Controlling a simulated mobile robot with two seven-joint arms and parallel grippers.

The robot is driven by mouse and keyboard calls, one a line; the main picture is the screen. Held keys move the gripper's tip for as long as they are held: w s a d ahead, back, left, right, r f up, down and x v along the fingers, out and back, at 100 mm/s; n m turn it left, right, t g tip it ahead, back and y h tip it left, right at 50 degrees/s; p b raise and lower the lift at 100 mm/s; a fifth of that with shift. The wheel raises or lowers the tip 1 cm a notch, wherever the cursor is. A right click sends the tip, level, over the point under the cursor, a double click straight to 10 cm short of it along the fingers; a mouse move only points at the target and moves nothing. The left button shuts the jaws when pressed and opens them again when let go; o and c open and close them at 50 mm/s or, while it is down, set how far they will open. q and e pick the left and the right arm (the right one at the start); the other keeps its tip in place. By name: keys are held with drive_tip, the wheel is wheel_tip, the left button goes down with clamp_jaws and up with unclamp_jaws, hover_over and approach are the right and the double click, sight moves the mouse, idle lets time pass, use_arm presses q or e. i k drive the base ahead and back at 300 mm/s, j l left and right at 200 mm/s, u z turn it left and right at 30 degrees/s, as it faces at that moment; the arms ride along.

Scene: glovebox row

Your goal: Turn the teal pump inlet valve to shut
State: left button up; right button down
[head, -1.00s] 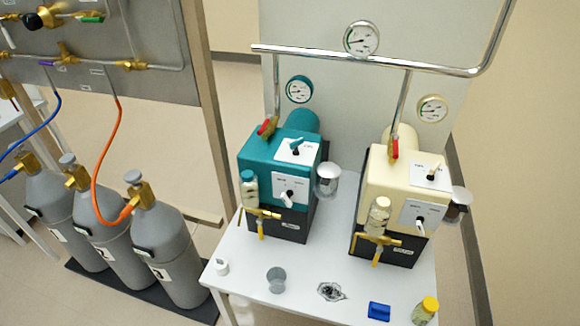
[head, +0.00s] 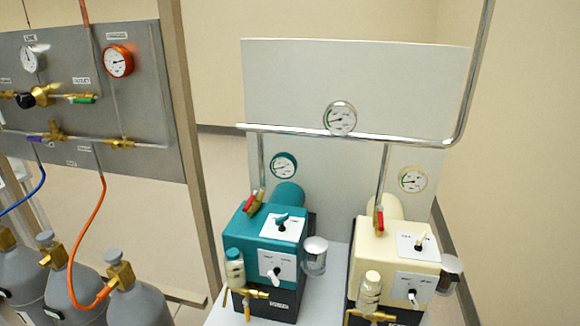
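The teal pump (head: 262,238) stands on the white table, left of the cream pump. Its inlet valve (head: 254,203) is brass with a red handle, at the foot of the steel pipe that comes down behind the pump's left side. The red handle looks slanted, off the line of the pipe; its exact angle is hard to tell at this size. A teal-rimmed gauge (head: 284,165) is above the pump. Neither of my grippers is in view.
The cream pump (head: 393,250) has a similar red-handled valve (head: 379,219), its handle close to upright. A steel manifold pipe (head: 290,132) with a gauge (head: 340,118) runs above both. Grey gas cylinders (head: 138,304) and a gas panel (head: 150,85) are at left.

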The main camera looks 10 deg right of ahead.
sight(256, 192)
drive_tip(key=i+l+z, duration=0.2)
drive_tip(key=z, duration=0.15)
drive_tip(key=i+l+z, duration=0.35)
drive_tip(key=k+u, duration=0.1)
drive_tip(key=u, duration=0.9)
